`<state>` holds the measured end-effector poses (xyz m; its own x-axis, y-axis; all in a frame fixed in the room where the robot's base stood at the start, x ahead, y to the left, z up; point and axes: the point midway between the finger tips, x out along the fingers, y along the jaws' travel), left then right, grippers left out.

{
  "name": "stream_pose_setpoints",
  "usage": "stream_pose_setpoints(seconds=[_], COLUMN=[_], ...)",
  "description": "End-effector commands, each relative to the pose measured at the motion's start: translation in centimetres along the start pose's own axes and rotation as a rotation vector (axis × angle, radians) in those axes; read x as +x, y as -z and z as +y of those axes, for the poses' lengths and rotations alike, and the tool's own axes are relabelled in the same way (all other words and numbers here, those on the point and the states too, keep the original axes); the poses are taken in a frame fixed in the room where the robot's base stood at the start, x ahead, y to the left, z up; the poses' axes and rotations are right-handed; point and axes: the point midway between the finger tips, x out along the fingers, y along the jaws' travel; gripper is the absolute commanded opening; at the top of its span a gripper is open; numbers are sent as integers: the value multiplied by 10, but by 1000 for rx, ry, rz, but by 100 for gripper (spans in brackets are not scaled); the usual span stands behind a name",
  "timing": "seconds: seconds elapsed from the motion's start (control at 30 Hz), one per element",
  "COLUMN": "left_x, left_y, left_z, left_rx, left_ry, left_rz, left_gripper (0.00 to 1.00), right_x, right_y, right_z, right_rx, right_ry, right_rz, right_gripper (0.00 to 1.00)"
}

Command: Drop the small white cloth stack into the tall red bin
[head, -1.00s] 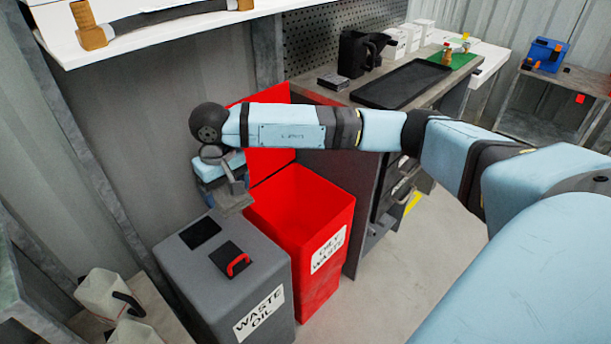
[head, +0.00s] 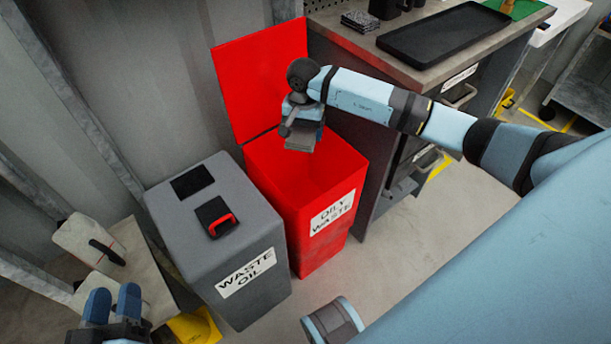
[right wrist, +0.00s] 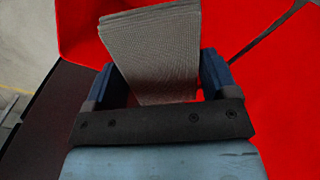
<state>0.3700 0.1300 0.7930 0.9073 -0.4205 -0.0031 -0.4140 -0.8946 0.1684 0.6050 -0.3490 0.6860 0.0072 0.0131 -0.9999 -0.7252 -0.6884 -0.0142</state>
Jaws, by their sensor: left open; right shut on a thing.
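The tall red bin (head: 290,228), labelled "OILY WASTE", stands with its lid (head: 262,85) raised against the wall. My right gripper (head: 302,128) is over the open top of the bin, toward its back. It is shut on the cloth stack (head: 299,142), which looks grey in this light. In the right wrist view the stack (right wrist: 152,50) sits between the two blue fingers, with red bin surfaces behind it. My left gripper (head: 113,308) is open and empty at the bottom left, away from the bin.
A grey "WASTE OIL" bin (head: 205,252) stands directly left of the red bin. A workbench with a black tray (head: 440,35) is on the right. White containers (head: 88,240) stand at the left. Clear floor lies in front of the bins.

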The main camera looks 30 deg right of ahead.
Motion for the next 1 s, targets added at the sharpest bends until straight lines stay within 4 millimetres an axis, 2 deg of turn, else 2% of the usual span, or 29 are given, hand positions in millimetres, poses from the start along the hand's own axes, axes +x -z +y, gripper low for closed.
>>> stream_pose_setpoints(seconds=[0.03, 0.17, 0.37, 0.57, 0.67, 0.8, 1.0], left_x=[0, 1, 2, 2, 2, 4, 4], left_y=[2, 6, 11, 25, 25, 14, 10], left_z=[1, 3, 7, 15, 18, 17, 16], left_rx=[-1, -4, -12, -26, -34, -37, -37], left_ry=[-5, -12, -29, -66, -82, -85, -85], left_rz=[13, 33, 74, 163, 182, 134, 113], left_gripper=[43, 43, 43, 43, 43, 43, 43], right_x=[11, 23, 34, 57, 68, 80, 82], right_y=[4, 12, 12, 12, 12, 12, 13], right_z=[8, 18, 19, 19, 19, 19, 19], right_rx=[47, 117, 127, 126, 126, 125, 124], right_ry=[-6, -12, -13, -14, -13, -12, -12], right_rz=[-1, 2, 3, 2, 2, 2, 4], right_gripper=[51, 51, 51, 51, 51, 51, 51])
